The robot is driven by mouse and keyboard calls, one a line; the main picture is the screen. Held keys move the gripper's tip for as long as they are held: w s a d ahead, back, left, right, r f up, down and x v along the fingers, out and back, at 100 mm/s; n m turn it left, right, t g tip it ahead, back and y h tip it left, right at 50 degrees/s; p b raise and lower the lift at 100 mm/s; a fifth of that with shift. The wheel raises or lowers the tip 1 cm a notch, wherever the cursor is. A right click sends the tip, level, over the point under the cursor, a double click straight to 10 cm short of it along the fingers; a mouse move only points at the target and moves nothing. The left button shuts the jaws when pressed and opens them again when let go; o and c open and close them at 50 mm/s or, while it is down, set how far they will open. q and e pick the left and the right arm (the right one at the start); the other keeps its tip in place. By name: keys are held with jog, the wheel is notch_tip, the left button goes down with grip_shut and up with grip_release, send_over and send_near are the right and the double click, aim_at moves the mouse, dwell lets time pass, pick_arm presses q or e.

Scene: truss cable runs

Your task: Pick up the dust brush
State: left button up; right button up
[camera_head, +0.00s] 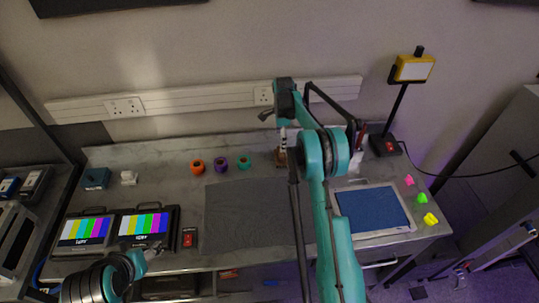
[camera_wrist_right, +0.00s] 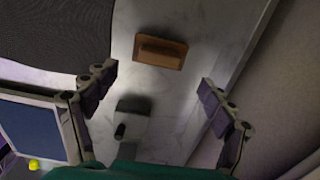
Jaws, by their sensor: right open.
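A brown wooden block with a raised ridge (camera_wrist_right: 160,52) lies on the bench in the right wrist view. It also shows in the head view (camera_head: 281,159), beside the dark mat. It may be the dust brush or its holder; I cannot tell which. A light upright piece (camera_head: 283,138) shows above it in the head view. My right gripper (camera_wrist_right: 157,85) is open and empty, its fingers apart above the bench, with the block beyond the fingertips. My left gripper (camera_head: 150,254) is at the lower left near the screens; its fingers are too small to read.
A grey piece with a black knob (camera_wrist_right: 132,122) stands near the block. The dark mat (camera_head: 235,215) lies flat. A blue-topped tray (camera_head: 372,210), a yellow lamp (camera_head: 413,69), coloured rings (camera_head: 220,164) and two screens (camera_head: 143,225) surround it. The wall is close behind.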

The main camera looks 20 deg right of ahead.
aim_at(280, 156)
notch_tip(280, 156, down, 8)
jog(key=shift+d+f+b, duration=0.1)
jog(key=shift+b, duration=0.4)
jog(key=c, duration=1.3)
